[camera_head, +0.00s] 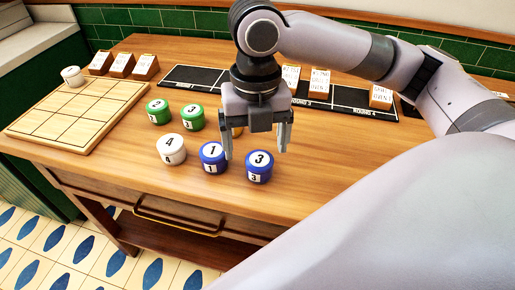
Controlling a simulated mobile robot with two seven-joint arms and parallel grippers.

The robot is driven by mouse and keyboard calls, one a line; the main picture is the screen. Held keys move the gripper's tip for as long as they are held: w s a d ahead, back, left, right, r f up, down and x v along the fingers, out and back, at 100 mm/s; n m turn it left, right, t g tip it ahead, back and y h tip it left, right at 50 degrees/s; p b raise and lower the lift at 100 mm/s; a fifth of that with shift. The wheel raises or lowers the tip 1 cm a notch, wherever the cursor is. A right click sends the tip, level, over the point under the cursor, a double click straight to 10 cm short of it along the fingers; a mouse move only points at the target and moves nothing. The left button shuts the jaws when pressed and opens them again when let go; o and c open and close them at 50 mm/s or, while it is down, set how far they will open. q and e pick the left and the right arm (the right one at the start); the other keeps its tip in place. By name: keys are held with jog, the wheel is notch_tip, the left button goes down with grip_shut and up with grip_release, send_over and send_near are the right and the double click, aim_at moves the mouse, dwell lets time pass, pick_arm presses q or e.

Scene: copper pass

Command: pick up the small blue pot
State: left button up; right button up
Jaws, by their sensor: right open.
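Two blue pots stand upright on the wooden table near its front edge. One blue pot (212,160) is marked 1 and the other blue pot (259,168) is marked 3. They look close in size. My right gripper (256,150) points down with its fingers apart and nothing between them that I can see. Its left finger overlaps the right edge of the pot marked 1 in the picture, and its right finger is just behind and right of the pot marked 3. I cannot tell whether it touches either. My left gripper is not in view.
A white pot (171,149) marked 4 stands left of the blue pots. Two green pots, one here (158,111), stand behind it. An orange thing (237,131) is mostly hidden by my gripper. A wooden grid board (78,112) lies left. The table right of the pots is clear.

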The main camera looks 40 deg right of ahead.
aim_at(260, 159)
jog(key=shift+w+d+r, duration=0.1)
jog(key=shift+w+d, duration=0.1)
jog(key=shift+d, duration=0.05)
jog(key=shift+w+d+f, duration=0.1)
jog(key=shift+d+f, duration=0.05)
jog(key=shift+f, duration=0.1)
jog(key=f, duration=0.4)
jog(key=f+b, duration=0.1)
jog(key=f, duration=0.1)
jog(key=shift+d+f, duration=0.3)
jog(key=c, duration=1.2)
